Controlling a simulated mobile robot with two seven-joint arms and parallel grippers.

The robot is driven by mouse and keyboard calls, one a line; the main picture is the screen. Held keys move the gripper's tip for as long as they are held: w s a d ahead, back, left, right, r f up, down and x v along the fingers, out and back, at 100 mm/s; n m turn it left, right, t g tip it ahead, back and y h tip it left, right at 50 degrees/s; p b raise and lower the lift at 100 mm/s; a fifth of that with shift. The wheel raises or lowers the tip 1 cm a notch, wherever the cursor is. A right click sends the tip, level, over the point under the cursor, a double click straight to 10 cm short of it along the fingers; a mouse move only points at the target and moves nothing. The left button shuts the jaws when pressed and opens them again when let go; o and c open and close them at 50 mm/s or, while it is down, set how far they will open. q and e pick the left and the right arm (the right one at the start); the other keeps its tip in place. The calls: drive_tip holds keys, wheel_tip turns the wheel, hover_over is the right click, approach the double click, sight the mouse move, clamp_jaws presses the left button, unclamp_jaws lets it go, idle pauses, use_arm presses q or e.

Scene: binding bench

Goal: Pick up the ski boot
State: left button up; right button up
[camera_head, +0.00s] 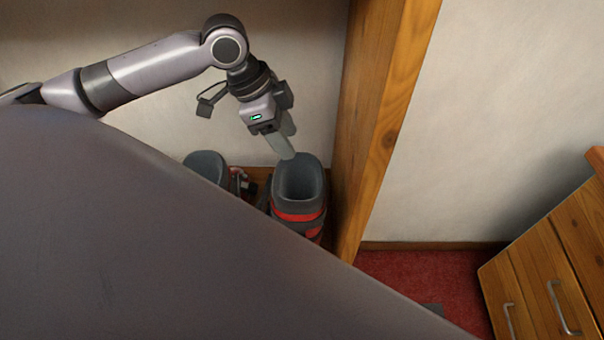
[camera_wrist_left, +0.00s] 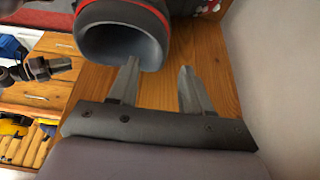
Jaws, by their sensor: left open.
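Two grey ski boots with dark liners stand on a wooden shelf in the head view. The right boot (camera_head: 299,207) has red bands and an open top. The left boot (camera_head: 207,166) is partly hidden by a large grey part in front. My left gripper (camera_head: 286,146) is above the right boot's rear rim, pointing down, open and empty. In the left wrist view a boot's open cuff (camera_wrist_left: 125,45) with a red band is at the top. My left gripper's fingers (camera_wrist_left: 158,68) are spread, with one fingertip beside or overlapping the cuff rim; contact is unclear.
A wooden upright (camera_head: 385,120) stands close right of the boots, with a pale wall behind. A wooden drawer cabinet (camera_head: 550,265) is at the right on red carpet (camera_head: 415,275). The left wrist view shows an open drawer of tools (camera_wrist_left: 25,140) and an unclear dark object (camera_wrist_left: 45,68).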

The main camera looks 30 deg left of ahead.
sight(299, 154)
use_arm(q)
drive_tip(key=x, duration=0.4)
drive_tip(key=shift+w+f, duration=0.25)
drive_tip(key=shift+c, duration=0.3)
clamp_jaws()
idle(0.8)
drive_tip(key=shift+w+r, duration=0.1)
drive_tip(key=shift+r, duration=0.05)
